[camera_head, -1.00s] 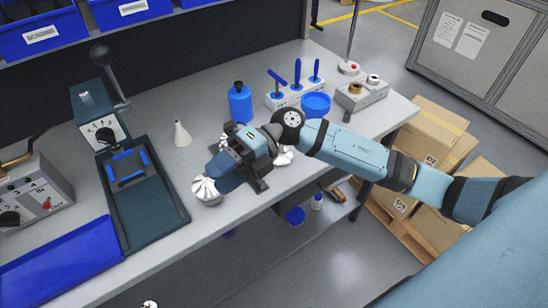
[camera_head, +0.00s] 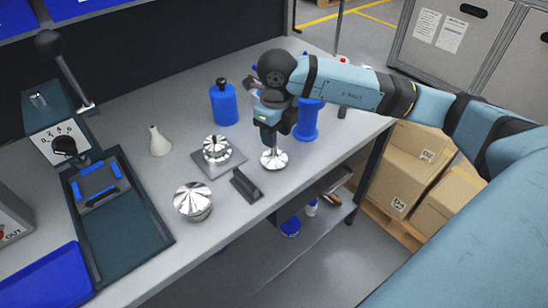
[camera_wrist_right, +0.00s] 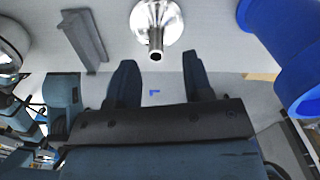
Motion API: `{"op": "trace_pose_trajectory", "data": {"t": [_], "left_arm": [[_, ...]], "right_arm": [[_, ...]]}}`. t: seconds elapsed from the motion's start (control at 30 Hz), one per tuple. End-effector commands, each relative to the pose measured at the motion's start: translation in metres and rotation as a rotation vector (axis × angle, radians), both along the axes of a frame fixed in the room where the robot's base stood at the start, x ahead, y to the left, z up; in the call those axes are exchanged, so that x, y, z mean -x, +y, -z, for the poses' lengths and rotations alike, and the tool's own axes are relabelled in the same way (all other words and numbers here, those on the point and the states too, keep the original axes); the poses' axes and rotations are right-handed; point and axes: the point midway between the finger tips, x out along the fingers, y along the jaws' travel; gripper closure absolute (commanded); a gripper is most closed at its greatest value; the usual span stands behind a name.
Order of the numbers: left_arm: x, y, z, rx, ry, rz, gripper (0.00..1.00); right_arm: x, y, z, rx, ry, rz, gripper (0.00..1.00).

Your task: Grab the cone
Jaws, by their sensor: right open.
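A shiny metal flared piece (camera_head: 274,160) with a thin upright stem stands on the bench. In the right wrist view it (camera_wrist_right: 158,20) sits just beyond the fingertips, its stem end towards the camera. My right gripper (camera_head: 270,138) points down above it in the head view. Its two fingers (camera_wrist_right: 158,75) are apart with nothing between them. Whether they touch the stem is hard to tell in the head view. A small pale cone-shaped piece (camera_head: 160,143) with a narrow top stands upright farther left on the bench, clear of the gripper. My left gripper is not in view.
A ridged metal dome (camera_head: 193,203), a metal part on a square plate (camera_head: 216,151) and a dark bar (camera_head: 245,187) lie left of the gripper. A blue flanged cylinder (camera_head: 308,122) stands close on its right, a blue bottle (camera_head: 224,104) behind.

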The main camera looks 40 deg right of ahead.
Motion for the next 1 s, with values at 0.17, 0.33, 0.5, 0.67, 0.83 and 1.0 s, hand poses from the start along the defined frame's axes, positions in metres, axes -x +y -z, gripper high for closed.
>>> {"op": "trace_pose_trajectory", "data": {"t": [0.17, 0.33, 0.5, 0.67, 0.83, 1.0], "left_arm": [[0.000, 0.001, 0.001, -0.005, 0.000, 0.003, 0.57], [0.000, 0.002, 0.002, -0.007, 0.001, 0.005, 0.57], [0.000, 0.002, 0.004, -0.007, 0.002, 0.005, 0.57], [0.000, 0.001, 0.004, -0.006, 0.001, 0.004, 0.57], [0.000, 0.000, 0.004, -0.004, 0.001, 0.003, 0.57], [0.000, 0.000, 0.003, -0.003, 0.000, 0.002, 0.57]], "right_arm": [[0.000, 0.001, 0.013, -0.001, -0.001, -0.001, 0.54], [-0.001, 0.002, 0.026, -0.001, 0.001, 0.000, 0.54], [-0.002, 0.004, 0.053, -0.001, 0.002, -0.001, 0.54], [-0.003, 0.004, 0.065, -0.001, -0.001, -0.001, 0.54], [-0.003, 0.004, 0.065, -0.001, -0.001, -0.001, 0.54], [-0.003, 0.004, 0.065, -0.002, 0.000, -0.001, 0.93]]}}
